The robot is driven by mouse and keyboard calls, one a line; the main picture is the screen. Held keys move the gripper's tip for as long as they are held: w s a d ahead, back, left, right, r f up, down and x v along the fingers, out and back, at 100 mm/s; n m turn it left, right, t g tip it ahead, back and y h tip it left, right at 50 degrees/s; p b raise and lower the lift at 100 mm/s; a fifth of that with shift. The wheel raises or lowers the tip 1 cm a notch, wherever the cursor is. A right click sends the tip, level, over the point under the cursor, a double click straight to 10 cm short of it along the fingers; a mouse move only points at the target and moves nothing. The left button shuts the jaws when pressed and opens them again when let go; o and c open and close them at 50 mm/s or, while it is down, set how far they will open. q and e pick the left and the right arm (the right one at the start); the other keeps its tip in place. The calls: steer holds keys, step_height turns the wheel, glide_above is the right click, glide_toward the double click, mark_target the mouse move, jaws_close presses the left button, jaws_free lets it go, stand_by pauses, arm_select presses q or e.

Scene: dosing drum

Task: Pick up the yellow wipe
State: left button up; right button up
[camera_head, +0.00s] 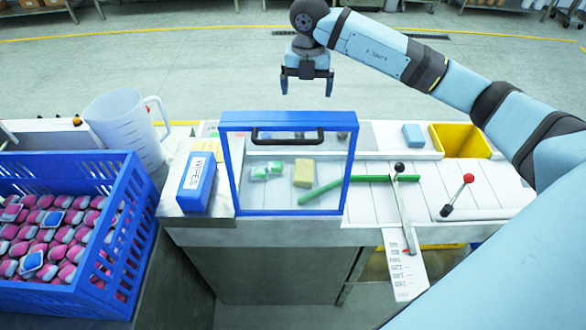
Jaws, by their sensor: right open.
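The yellow wipe (303,172) shows as a small yellow block behind a clear panel. The panel sits in an upright blue frame (228,180) with a black handle (287,137). The wipe lies on a light surface beside a green bar and to the right of small green-and-white packets (267,171). My right gripper (306,88) is open and empty, pointing down. In the picture it is above the frame's top edge, well apart from the wipe. My left gripper is not in view.
A blue crate (125,215) of pink packets and a clear jug (125,125) stand at the left. A blue wipes box (197,182) is beside the frame. Right are a green bar (372,179), levers (457,195), a blue block (413,135) and a yellow bin (460,140).

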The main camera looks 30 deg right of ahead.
steer(key=f+b, duration=0.5)
steer(key=f, duration=0.2)
steer(key=f+b, duration=0.5)
steer(key=f, duration=0.3)
steer(key=f+b, duration=0.4)
steer(key=f, duration=0.4)
steer(key=shift+s+f+b, duration=0.1)
steer(key=shift+s+b, duration=0.25)
steer(key=shift+b, duration=0.05)
steer(key=shift+f, duration=0.8)
step_height(320, 180, down, 5)
steer(key=shift+r, duration=0.1)
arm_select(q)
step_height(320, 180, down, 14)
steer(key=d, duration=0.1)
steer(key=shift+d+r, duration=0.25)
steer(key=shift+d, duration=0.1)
arm_select(e)
steer(key=c, duration=1)
